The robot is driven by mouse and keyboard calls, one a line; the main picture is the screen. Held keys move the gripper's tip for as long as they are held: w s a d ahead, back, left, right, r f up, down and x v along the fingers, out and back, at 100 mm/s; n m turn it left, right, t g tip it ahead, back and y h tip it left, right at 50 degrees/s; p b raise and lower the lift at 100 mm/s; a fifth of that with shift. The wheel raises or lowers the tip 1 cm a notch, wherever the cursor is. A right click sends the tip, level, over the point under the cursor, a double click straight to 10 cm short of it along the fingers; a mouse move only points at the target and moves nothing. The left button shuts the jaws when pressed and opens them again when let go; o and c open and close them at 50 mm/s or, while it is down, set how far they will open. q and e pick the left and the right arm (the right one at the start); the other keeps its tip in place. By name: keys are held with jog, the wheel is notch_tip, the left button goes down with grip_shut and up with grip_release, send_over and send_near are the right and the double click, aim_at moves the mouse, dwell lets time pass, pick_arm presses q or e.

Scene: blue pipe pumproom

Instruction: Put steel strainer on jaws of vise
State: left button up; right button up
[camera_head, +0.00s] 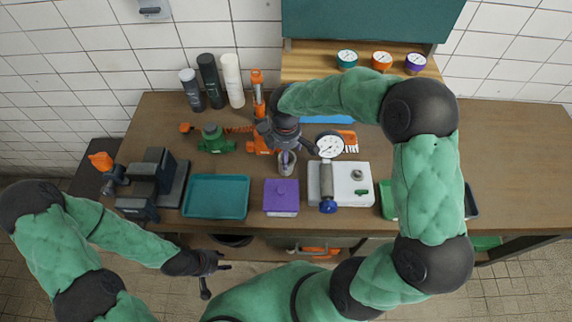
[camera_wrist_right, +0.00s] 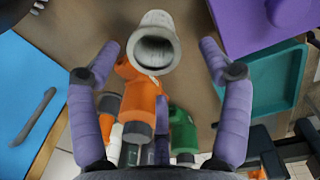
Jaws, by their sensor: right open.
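The steel strainer (camera_head: 286,163), a grey open-topped cup, stands on the bench behind the purple box. It also shows in the right wrist view (camera_wrist_right: 155,45), between the purple fingers with gaps on both sides. My right gripper (camera_head: 288,150) is open over the strainer, coming from above; its fingers also show in the wrist view (camera_wrist_right: 158,62). The dark vise (camera_head: 150,178) with an orange knob stands at the bench's left end, its jaws bare. My left gripper (camera_head: 212,279) is open and empty in front of the bench's front edge.
An orange valve (camera_head: 259,143), a green valve (camera_head: 214,138) and several bottles stand behind. A gauge (camera_head: 330,145) and a white block (camera_head: 352,184) are to the right.

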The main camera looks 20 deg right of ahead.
jog(key=f, duration=0.3)
jog(key=f+b, duration=0.1)
jog(key=f, duration=0.1)
jog(key=shift+w+d+f, duration=0.1)
jog(key=shift+w+d, duration=0.15)
jog(key=shift+w, duration=0.1)
jog(key=c, duration=1.4)
jog(key=shift+c, duration=0.2)
jog(key=shift+r, duration=0.2)
jog(key=shift+r, duration=0.25)
jog(key=s+a+r+p, duration=0.2)
jog(key=s+a+r, duration=0.1)
jog(key=s+r, duration=0.9)
jog(key=shift+s+a+p, duration=0.35)
jog(key=shift+s+a, duration=0.05)
jog(key=shift+s, duration=0.35)
